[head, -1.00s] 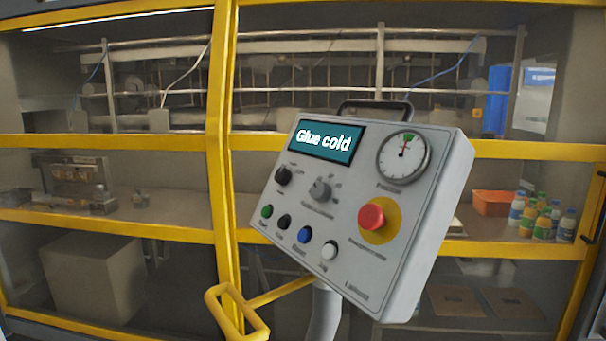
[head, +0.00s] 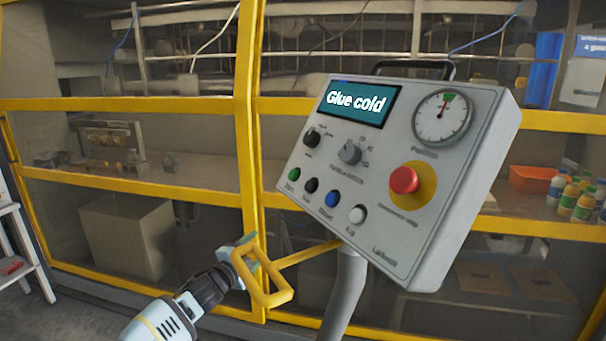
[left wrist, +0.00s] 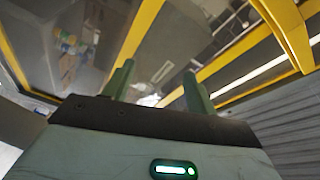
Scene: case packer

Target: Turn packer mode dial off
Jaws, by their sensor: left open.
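A grey control panel box (head: 300,180) stands tilted on a grey post in the head view. Its face carries a black dial (head: 311,138) at left and a grey dial (head: 350,153) beside it; their small labels are too blurred to read surely, so I cannot tell which is the packer mode dial. My left gripper (head: 243,246) is low and left of the panel, apart from both dials, near or behind a yellow handle loop. In the left wrist view its two green fingers (left wrist: 155,78) stand apart with nothing between them. My right gripper is not in view.
The panel has a "Glue cold" screen (head: 357,104), a pressure gauge (head: 442,118), a red emergency stop (head: 404,180) and several push buttons. The yellow handle (head: 283,297) sticks out left of the post. Yellow-framed glass doors (head: 250,150) stand behind. A white shelf stands far left.

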